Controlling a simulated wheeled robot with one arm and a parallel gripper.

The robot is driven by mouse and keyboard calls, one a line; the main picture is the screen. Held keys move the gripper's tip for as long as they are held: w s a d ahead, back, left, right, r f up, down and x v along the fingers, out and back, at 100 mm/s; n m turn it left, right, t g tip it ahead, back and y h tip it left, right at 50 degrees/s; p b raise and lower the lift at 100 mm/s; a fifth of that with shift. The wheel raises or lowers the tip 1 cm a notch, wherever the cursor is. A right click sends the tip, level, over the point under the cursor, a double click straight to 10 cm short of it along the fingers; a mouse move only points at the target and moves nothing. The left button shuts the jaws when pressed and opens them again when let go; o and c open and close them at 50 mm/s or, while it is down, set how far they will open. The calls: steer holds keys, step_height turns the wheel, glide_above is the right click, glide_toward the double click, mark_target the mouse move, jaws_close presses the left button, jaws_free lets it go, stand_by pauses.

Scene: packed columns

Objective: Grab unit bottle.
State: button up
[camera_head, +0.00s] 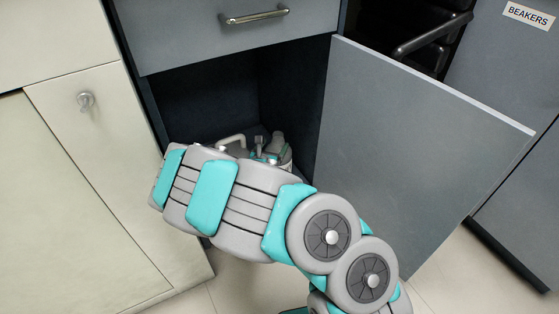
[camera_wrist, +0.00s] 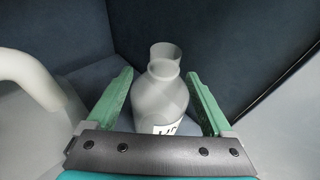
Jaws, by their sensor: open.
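A pale bottle (camera_wrist: 160,92) with a narrow neck and a partly seen white label stands upright in the wrist view. My gripper (camera_wrist: 160,98) is open, with one green finger on each side of the bottle. I cannot tell whether either finger touches it. The gripper's front bar hides the bottle's lower part. In the head view, my gripper (camera_head: 258,150) reaches into the open cabinet, and a pale bottle (camera_head: 278,143) shows just beyond my arm, mostly hidden.
A larger pale jug with a handle (camera_wrist: 30,85) stands close on the left; its handle shows in the head view (camera_head: 232,141). The dark cabinet walls (camera_wrist: 230,40) are close behind and right. The open grey door (camera_head: 400,140) stands right of my arm, below a drawer (camera_head: 230,30).

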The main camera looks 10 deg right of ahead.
steer(key=shift+d+b+x, duration=0.15)
steer(key=shift+b+x, duration=0.1)
steer(key=shift+x, duration=1.5)
steer(key=shift+d+b+x, duration=0.1)
steer(key=shift+b+x, duration=0.1)
steer(key=shift+x, duration=1.6)
steer(key=shift+s+r, duration=0.1)
steer(key=shift+r, duration=0.1)
steer(key=shift+c, duration=0.2)
jaws_close()
steer(key=shift+f, duration=0.1)
